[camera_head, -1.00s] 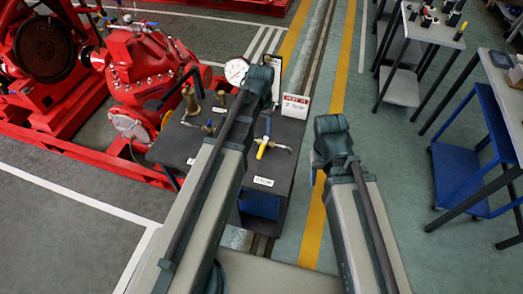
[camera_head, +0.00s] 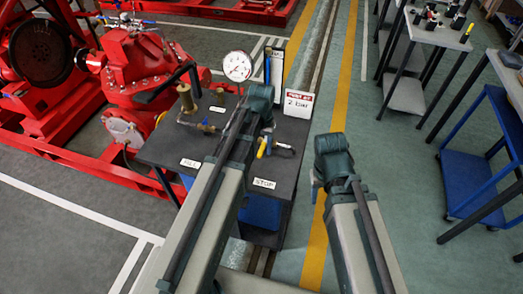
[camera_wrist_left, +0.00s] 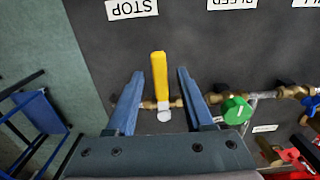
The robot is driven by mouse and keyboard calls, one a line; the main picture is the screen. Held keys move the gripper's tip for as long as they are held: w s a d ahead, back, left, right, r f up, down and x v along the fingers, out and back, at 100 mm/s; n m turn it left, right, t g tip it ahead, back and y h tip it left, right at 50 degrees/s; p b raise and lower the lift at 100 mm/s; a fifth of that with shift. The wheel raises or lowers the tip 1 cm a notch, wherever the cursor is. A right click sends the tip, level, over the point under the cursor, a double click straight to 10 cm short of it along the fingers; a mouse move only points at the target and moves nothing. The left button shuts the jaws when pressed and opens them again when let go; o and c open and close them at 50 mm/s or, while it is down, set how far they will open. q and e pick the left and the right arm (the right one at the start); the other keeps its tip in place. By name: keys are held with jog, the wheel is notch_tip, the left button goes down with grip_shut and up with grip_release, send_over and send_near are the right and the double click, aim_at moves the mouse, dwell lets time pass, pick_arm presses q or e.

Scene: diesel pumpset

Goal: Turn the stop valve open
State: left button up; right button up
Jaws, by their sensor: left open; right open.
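The stop valve's yellow lever (camera_wrist_left: 159,75) stands between my left gripper's two fingers in the left wrist view, with a visible gap on each side. Its round pivot (camera_wrist_left: 164,114) sits on a brass pipe fitting. My left gripper (camera_wrist_left: 160,73) is open. In the head view the yellow lever (camera_head: 262,147) shows just beside my left wrist, which hides most of the gripper. The STOP label (camera_head: 264,183) lies in front of the lever on the dark bench top. My right gripper (camera_head: 315,186) is open, mostly hidden by its wrist, right of the bench.
The dark bench (camera_head: 165,145) carries a pressure gauge (camera_head: 237,66), brass fittings (camera_head: 187,98) and a "2 bar" card (camera_head: 298,103). A green handle (camera_wrist_left: 237,110) is close right of my left gripper. A red pump (camera_head: 135,65) stands left; a blue trolley (camera_head: 480,185) stands right.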

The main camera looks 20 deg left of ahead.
pick_arm(q)
grip_shut()
dwell(1.4)
